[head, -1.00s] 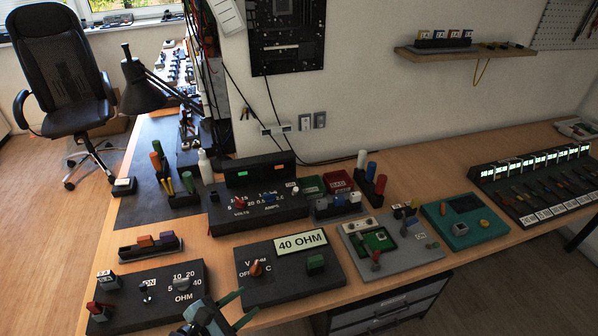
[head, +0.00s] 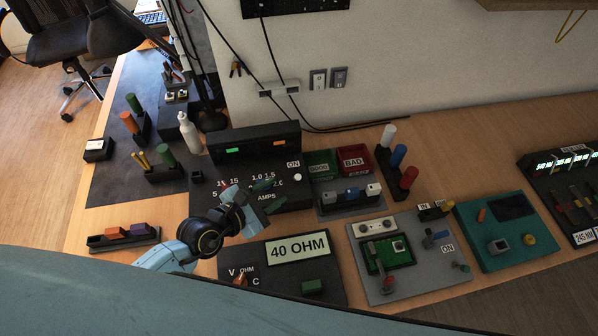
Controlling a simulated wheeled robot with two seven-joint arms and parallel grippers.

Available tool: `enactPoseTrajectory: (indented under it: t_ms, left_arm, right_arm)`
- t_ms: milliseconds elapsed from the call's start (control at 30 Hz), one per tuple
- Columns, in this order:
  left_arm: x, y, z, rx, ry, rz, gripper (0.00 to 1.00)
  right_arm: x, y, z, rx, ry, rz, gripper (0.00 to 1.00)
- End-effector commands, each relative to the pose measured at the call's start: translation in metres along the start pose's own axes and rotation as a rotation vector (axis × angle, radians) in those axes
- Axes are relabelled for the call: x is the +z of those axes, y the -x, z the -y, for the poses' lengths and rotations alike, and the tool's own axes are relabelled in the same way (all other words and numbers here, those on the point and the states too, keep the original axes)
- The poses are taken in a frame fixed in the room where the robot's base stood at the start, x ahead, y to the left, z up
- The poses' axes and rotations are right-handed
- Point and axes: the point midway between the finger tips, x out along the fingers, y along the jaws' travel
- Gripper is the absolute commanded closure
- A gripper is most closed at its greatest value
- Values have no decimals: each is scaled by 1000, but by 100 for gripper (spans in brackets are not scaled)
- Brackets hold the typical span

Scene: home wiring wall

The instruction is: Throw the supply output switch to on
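The black bench supply (head: 291,146) stands at the back of the bench. Its front shows VOLTS and AMPS scales and lit green and orange displays. Its output switch shows as a small white tip (head: 297,177) just below the ON label, at the panel's right end. My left gripper (head: 270,196) is over the supply's panel, left of the switch and apart from it. Its dark green fingers look open, with a gap between them. My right gripper is not in view.
The 40 OHM meter (head: 297,247) lies in front of the supply. Red and green bins (head: 357,160) and a tray of blue and white blocks (head: 349,202) stand to its right. A white bottle (head: 190,133) stands left. My teal arm covers the lower left.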

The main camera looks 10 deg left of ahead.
Motion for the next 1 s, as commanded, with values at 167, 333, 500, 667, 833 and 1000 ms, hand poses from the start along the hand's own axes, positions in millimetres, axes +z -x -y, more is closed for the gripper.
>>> enactPoseTrajectory:
  t_ms: [167,333,500,667,833,1000]
  left_arm:
    - [0,-42,-1,2,-1,2,63]
    - [0,-73,0,1,-1,1,63]
    - [0,-91,0,1,-1,1,63]
    - [0,-97,0,1,-1,0,63]
    - [0,-97,0,1,-1,0,63]
    - [0,-97,0,1,-1,0,78]
  right_arm:
    - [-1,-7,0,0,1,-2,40]
    - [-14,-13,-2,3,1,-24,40]
    - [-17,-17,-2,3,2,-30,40]
    - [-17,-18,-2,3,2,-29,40]
    - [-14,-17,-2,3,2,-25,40]
    - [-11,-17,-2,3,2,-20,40]
